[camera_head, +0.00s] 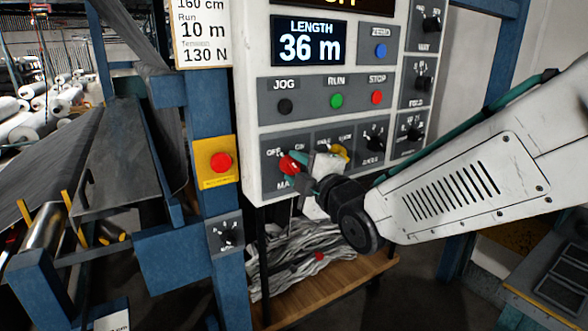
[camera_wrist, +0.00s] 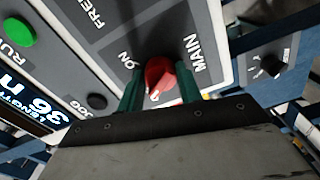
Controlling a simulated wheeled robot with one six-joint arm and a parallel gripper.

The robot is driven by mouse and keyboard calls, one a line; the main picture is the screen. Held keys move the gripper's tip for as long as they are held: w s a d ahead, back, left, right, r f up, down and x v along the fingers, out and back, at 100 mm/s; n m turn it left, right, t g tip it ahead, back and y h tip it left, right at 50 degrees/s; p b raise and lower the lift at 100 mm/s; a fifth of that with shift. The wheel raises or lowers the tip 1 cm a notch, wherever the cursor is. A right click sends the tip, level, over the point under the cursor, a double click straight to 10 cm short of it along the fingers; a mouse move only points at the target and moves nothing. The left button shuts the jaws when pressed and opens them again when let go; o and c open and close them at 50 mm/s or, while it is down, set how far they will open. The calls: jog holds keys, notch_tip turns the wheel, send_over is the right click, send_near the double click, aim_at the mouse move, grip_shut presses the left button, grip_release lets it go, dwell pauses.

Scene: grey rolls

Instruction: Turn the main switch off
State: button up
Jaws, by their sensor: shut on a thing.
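The main switch is a red knob (camera_head: 289,164) at the lower left of the grey control panel, with OFF and ON printed above it and MAIN below. My gripper (camera_head: 298,163) reaches it from the right. In the wrist view the red knob (camera_wrist: 160,73) sits between the two green fingers of my gripper (camera_wrist: 160,88), which is shut on it. A white mark on the knob shows at its lower end there, on the side away from the word ON. The word OFF is hidden in the wrist view.
Close right of the knob is a yellow knob (camera_head: 340,152). Above are the black jog (camera_head: 285,106), green run (camera_head: 337,101) and red stop (camera_head: 377,97) buttons. A red emergency button (camera_head: 221,162) is at the left. A wooden shelf (camera_head: 345,283) with grey scrap stands below.

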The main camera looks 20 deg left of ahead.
jog(key=shift+f+n, duration=0.1)
jog(key=shift+n, duration=1.2)
jog(key=o, duration=1)
jog(key=shift+d, duration=0.1)
jog(key=v, duration=0.7)
jog(key=shift+s+d, duration=0.25)
jog(key=shift+s, duration=0.05)
